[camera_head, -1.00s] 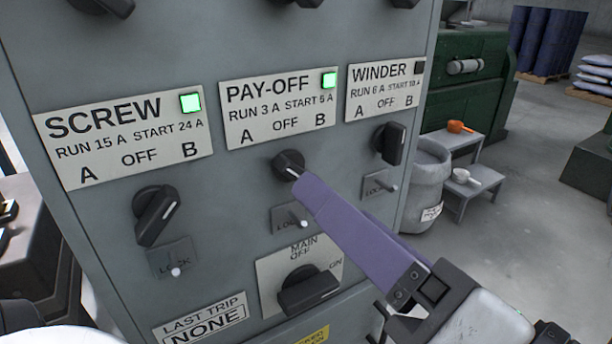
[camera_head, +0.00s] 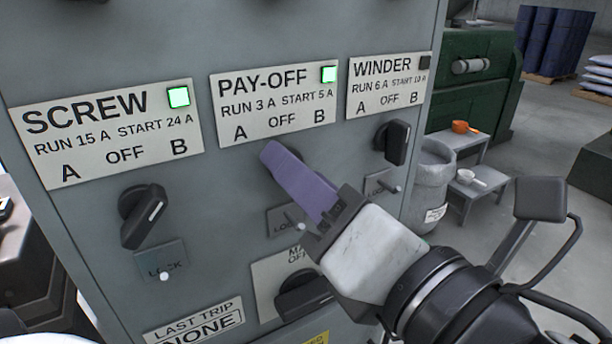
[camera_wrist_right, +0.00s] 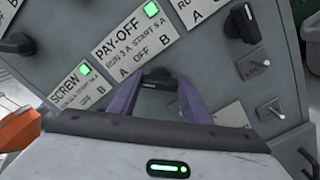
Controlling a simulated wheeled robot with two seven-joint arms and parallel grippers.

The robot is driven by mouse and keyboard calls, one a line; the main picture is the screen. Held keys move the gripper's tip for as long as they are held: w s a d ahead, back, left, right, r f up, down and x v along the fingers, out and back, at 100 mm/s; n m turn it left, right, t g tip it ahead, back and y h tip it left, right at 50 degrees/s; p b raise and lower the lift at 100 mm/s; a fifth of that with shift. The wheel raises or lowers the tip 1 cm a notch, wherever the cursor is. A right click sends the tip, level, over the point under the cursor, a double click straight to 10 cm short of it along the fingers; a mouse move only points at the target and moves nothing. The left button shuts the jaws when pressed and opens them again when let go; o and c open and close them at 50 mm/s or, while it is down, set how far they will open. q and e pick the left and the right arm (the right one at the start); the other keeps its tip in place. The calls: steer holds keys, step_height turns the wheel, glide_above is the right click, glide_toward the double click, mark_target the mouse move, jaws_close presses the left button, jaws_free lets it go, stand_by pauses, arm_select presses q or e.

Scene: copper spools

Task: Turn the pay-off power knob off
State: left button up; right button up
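The pay-off knob (camera_wrist_right: 160,78) is a dark rotary knob on the grey panel below the PAY-OFF label (camera_head: 273,104), which reads A, OFF, B. The green lamp (camera_head: 329,75) on that label is lit. My right gripper (camera_wrist_right: 161,84) has two purple fingers, apart, with the knob between their tips in the right wrist view. Firm contact cannot be made out. In the head view the fingers of this gripper (camera_head: 275,158) hide the knob, and its pointing direction is unclear. My left gripper is not in view.
The screw knob (camera_head: 143,216) is at left and the winder knob (camera_head: 397,142) at right. A lock toggle (camera_head: 297,222) and the main switch (camera_head: 305,291) are below the fingers. A grey drum (camera_head: 430,185) and a step stool (camera_head: 470,185) stand right of the panel.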

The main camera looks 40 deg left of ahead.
steer(key=shift+c, duration=1)
arm_select(q)
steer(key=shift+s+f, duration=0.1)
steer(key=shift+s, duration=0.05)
steer(key=shift+p, duration=0.3)
arm_select(e)
steer(key=shift+m, duration=0.3)
arm_select(q)
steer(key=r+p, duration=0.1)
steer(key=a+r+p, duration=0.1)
steer(key=p, duration=0.1)
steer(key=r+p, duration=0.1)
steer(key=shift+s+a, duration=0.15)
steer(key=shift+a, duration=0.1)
arm_select(e)
steer(key=m, duration=0.7)
steer(key=shift+f+m, duration=0.1)
steer(key=shift+m, duration=0.3)
arm_select(q)
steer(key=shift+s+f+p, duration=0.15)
steer(key=shift+p, duration=0.15)
arm_select(e)
steer(key=shift+f+m, duration=0.1)
steer(key=shift+m, duration=0.2)
